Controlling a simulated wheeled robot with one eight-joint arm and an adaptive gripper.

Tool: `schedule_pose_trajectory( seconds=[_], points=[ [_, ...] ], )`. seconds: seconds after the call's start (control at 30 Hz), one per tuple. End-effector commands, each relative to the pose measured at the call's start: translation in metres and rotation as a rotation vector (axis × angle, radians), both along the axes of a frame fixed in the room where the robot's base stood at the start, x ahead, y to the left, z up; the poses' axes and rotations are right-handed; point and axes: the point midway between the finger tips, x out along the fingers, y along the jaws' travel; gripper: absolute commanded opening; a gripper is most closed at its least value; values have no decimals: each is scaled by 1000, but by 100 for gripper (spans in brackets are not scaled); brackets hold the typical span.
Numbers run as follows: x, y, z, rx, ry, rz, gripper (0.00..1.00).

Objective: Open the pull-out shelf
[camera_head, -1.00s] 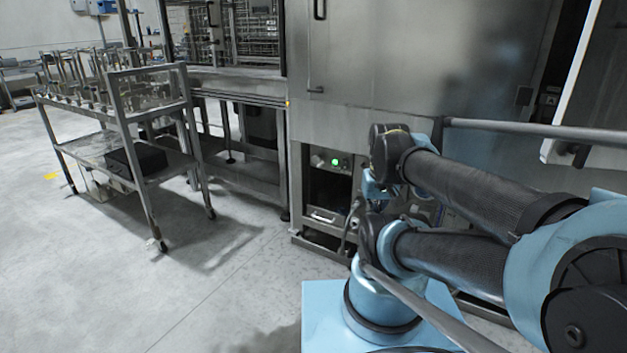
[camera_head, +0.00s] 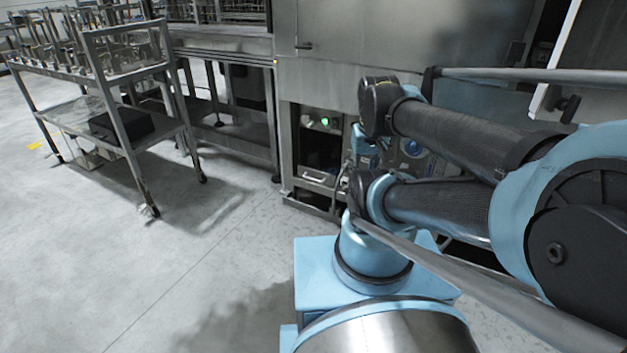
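A low open compartment in the steel washer housing holds a shelf or drawer front with a light bar handle (camera_head: 318,177) near its bottom. It looks pushed in. A green light (camera_head: 325,121) glows above it inside the compartment. My arm is folded at the right of the view, and its wrist end covers the area just right of the compartment. My gripper's fingers are hidden behind the arm, so I cannot see whether they touch anything.
A steel rack cart (camera_head: 125,75) with a black box (camera_head: 121,124) on its lower shelf stands at the left. A steel table frame (camera_head: 226,150) adjoins the housing. A grey rail (camera_head: 530,76) crosses at upper right. The floor at left front is clear.

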Motion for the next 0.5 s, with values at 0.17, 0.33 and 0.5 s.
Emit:
schedule_pose_trajectory(
  seconds=[0.17, 0.33, 0.5],
  points=[
    [27, 1, 21, -12, 3, 43, 33],
    [60, 2, 41, -28, 6, 98, 33],
    [97, 4, 56, -44, 9, 153, 33]
  ],
)
